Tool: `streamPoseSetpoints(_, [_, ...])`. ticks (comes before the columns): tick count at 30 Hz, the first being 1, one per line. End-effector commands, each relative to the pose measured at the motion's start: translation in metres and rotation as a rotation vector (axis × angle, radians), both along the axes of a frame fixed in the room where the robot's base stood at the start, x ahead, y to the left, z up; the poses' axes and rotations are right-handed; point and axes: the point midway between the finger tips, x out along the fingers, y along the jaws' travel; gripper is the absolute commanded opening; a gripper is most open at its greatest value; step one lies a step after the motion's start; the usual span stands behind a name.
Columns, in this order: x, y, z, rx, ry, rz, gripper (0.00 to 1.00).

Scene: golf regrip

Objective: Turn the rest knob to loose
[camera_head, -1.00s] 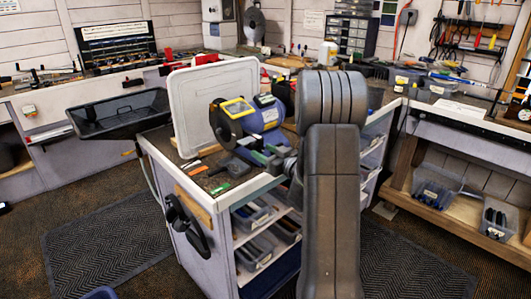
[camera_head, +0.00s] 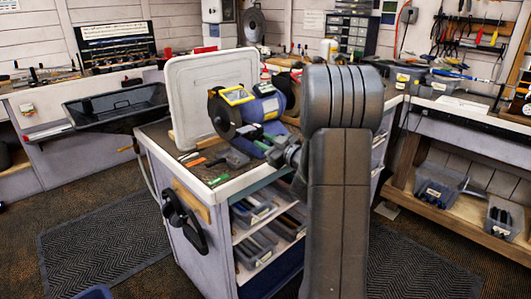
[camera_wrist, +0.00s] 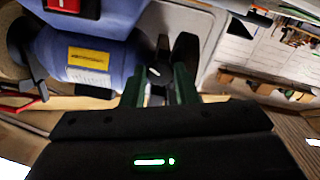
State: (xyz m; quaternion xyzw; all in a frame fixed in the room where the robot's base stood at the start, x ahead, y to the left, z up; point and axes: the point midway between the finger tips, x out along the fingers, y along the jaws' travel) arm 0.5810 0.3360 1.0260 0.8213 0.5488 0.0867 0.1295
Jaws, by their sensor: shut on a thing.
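The blue bench grinder (camera_head: 262,109) stands on the grey cart top, with a dark wheel and yellow labels. My gripper (camera_head: 268,146) reaches in from the right, low at the grinder's near side. In the wrist view the grinder's blue body (camera_wrist: 85,55) is at the left, and my gripper's green fingers (camera_wrist: 160,82) point at its right end. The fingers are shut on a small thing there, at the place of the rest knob. The knob is mostly hidden between the fingers, and its turn position cannot be read.
A pale upright panel (camera_head: 190,90) stands behind the grinder. Small tools and a green strip (camera_head: 217,180) lie on the cart top's front left. Bins (camera_head: 252,208) fill the cart shelves. A black trough (camera_head: 115,108) is at the left. Matted floor is clear left of the cart.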

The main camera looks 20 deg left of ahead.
Motion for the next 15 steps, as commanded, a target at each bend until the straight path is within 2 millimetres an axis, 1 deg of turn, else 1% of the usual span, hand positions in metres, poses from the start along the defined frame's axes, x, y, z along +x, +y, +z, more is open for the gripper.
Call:
streamPoseSetpoints(1, [0.0001,-0.0004,-0.0058,-0.012,-0.037,-0.001,0.04])
streamPoseSetpoints(9, [0.0001,-0.0002,-0.0038,-0.085,-0.21,0.001,0.04])
streamPoseSetpoints(15, [0.0004,-0.0002,-0.002,-0.12,-0.291,0.0,0.04])
